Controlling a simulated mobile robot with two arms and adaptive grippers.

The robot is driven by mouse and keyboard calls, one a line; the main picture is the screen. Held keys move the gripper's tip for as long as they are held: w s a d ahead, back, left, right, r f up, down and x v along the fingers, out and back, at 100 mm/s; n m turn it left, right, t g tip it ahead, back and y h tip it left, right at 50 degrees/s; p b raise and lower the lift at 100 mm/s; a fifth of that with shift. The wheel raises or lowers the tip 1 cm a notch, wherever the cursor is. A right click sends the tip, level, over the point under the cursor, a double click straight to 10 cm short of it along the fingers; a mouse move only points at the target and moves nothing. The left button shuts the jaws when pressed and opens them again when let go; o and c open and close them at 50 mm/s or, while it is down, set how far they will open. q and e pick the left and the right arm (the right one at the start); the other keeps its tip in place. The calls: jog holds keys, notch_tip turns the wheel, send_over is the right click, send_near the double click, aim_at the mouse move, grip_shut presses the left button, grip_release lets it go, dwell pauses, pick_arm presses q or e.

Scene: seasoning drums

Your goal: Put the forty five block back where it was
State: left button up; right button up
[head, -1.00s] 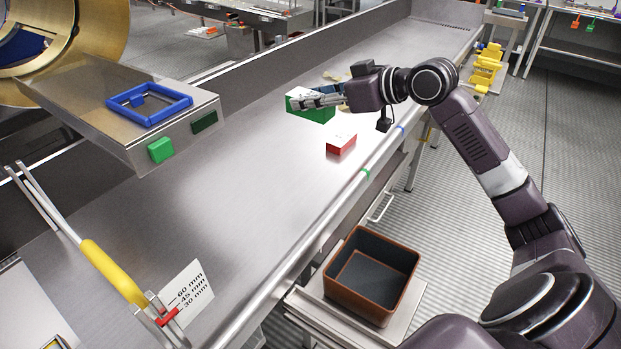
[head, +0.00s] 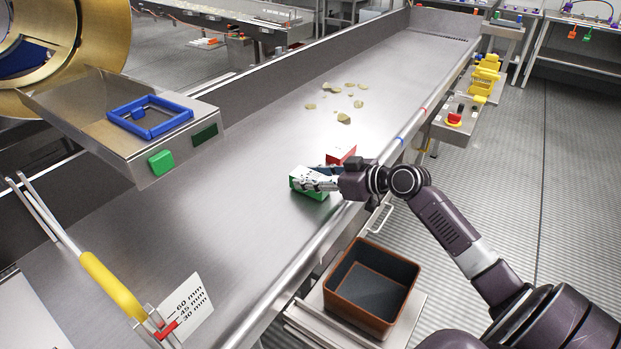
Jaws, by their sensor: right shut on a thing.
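My right gripper (head: 325,183) is shut on a green block with a white top (head: 299,179). It holds the block low over or on the steel bench, in the middle of the head view; I cannot tell whether the block touches the bench. My fingers hide part of the block. A red block with a white face (head: 342,154) sits just behind it, close by, partly hidden by the gripper. No size label is readable on either block, so I cannot tell which is the forty five one. My left gripper is not in view.
The steel bench (head: 240,170) has a rail with a blue mark (head: 401,140). Pale chips (head: 344,118) lie farther back. A brown bin (head: 372,285) stands at the front right. A yellow-handled lever (head: 112,285) stands by a 60/45/30 mm scale (head: 191,308).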

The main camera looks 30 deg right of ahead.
jog(key=shift+f, duration=0.15)
jog(key=o, duration=0.7)
jog(key=shift+f, duration=0.15)
jog(key=o, duration=0.5)
jog(key=shift+r, duration=0.25)
jog(key=p+v, duration=0.2)
jog(key=v, duration=0.9)
jog(key=shift+s+d, duration=0.1)
jog(key=shift+s, duration=0.3)
